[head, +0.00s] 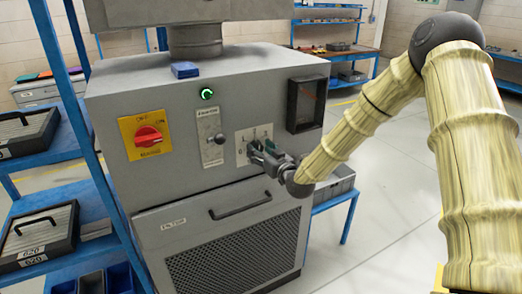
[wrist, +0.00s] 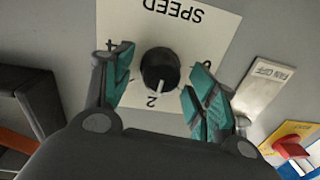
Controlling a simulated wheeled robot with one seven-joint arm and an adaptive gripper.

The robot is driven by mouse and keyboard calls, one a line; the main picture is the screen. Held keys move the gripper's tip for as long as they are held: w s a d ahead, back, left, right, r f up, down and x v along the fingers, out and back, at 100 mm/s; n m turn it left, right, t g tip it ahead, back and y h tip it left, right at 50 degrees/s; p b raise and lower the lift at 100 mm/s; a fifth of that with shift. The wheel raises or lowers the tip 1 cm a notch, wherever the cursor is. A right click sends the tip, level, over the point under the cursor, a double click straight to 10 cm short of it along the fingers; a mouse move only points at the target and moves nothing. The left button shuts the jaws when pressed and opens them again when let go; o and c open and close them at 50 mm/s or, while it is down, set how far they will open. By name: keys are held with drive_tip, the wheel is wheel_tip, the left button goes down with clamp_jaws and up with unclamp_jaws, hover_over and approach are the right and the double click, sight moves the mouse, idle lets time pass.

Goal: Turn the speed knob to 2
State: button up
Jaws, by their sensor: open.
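The speed knob (wrist: 159,68) is a round black knob with a white pointer line, on a white plate marked SPEED (wrist: 190,14) that appears upside down in the wrist view. The pointer points down in that view, close to the 2 and slightly toward the 0 side. My gripper (wrist: 160,60) is open, its teal finger pads on either side of the knob, with a small gap visible on each side.
The grey machine (head: 110,100) also carries a red rotary switch (head: 148,136) on a yellow plate, a lever plate (head: 211,140), a green-lit button (head: 207,94) and a dark framed window (head: 306,103). A blue shelf (head: 60,150) stands left. Floor at right is clear.

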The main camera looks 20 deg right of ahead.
drive_tip(key=c, duration=1)
drive_tip(key=shift+c, duration=0.2)
drive_tip(key=shift+f+b, duration=0.15)
drive_tip(key=shift+b, duration=0.35)
drive_tip(key=shift+n, duration=0.3)
drive_tip(key=o, duration=1)
drive_tip(key=shift+o, duration=0.2)
